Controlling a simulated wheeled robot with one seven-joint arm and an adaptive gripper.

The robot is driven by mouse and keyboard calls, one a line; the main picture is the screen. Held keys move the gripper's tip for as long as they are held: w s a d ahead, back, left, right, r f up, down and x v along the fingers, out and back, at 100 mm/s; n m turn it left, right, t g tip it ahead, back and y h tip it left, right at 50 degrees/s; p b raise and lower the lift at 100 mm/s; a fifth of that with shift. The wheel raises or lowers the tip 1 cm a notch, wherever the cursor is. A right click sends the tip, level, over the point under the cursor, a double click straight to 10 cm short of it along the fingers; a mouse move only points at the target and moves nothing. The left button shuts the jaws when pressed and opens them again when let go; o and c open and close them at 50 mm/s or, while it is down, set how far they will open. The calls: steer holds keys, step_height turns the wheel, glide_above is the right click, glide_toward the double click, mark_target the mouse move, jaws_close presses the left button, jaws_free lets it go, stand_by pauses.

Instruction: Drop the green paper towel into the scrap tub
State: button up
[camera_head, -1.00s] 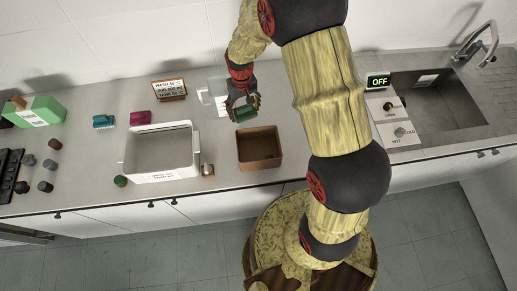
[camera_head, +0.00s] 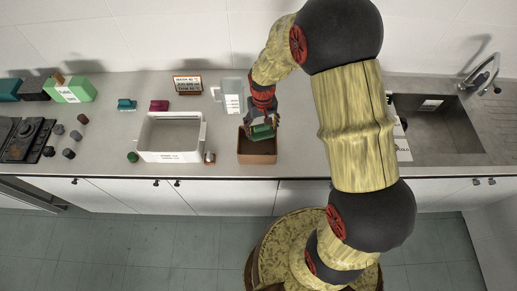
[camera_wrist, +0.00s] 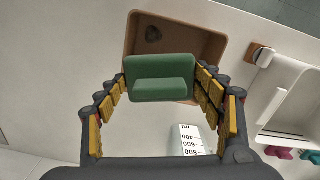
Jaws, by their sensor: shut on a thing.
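The green paper towel (camera_head: 262,132) is a small green block held between the fingers of my gripper (camera_head: 262,128). In the wrist view the towel (camera_wrist: 160,78) sits between both padded fingers of the gripper (camera_wrist: 160,85), which are shut on it. The scrap tub seems to be the brown open box (camera_head: 257,159) on the counter. The gripper and towel are over its back part in the head view. In the wrist view the towel covers part of the brown tub (camera_wrist: 217,45). I cannot tell the exact height above the rim.
A white tub (camera_head: 172,156) stands left of the brown one, with a small brown-and-white item (camera_head: 209,157) between them. A measuring jug (camera_head: 232,96) stands close behind the gripper. The sink (camera_head: 440,125) is at right.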

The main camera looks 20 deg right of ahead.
step_height(320, 180, down, 5)
steer(key=b, duration=0.2)
steer(key=shift+b, duration=0.3)
steer(key=shift+r, duration=0.1)
steer(key=o, duration=1.2)
step_height(320, 180, up, 12)
steer(key=shift+s, duration=0.1)
